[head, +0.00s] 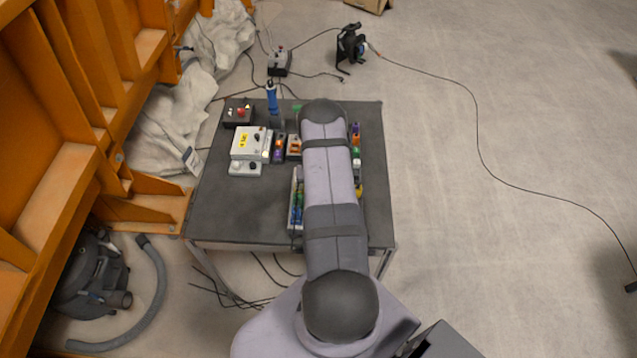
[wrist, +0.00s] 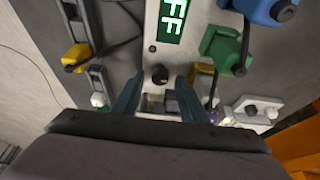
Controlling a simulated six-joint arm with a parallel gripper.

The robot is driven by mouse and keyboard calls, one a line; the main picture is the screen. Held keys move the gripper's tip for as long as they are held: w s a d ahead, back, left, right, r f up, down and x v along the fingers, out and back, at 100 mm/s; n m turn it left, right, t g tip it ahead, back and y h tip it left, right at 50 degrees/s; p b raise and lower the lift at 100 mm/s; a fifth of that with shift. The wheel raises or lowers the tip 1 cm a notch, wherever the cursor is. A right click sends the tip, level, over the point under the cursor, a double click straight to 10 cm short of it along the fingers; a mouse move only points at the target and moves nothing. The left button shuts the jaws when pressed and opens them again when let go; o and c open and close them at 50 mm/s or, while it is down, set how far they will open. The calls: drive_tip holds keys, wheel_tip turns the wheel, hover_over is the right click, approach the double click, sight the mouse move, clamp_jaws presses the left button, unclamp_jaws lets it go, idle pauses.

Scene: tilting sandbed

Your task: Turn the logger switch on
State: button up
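In the wrist view, a light grey panel, which looks like the logger (wrist: 152,28), carries a green display (wrist: 172,20) with the white letters "FF" in sight; the display is cut off at the top. Below it is a round black knob (wrist: 159,74). My gripper (wrist: 158,100) is open, its two blue-grey fingers spread left and right over the lower end of the panel. A pale part with dark slots shows between them; I cannot tell if it is the switch or if the fingers touch it. In the head view my arm hides the gripper and the logger.
In the head view, a white box with a yellow label (head: 243,143) and a black red-button box (head: 238,111) stand on the grey table (head: 225,215). Its front left is clear.

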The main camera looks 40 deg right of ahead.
drive_tip(key=shift+s+r, duration=0.1)
drive_tip(key=shift+b+v, duration=0.65)
drive_tip(key=shift+v, duration=0.25)
drive_tip(key=shift+b+v, duration=0.35)
drive_tip(key=shift+v, duration=2.3)
drive_tip(key=shift+n, duration=0.3)
drive_tip(key=shift+b+x, duration=2.25)
drive_tip(key=shift+x, duration=1.45)
drive_tip(key=shift+s+a, duration=0.1)
drive_tip(key=shift+a, duration=0.05)
clamp_jaws()
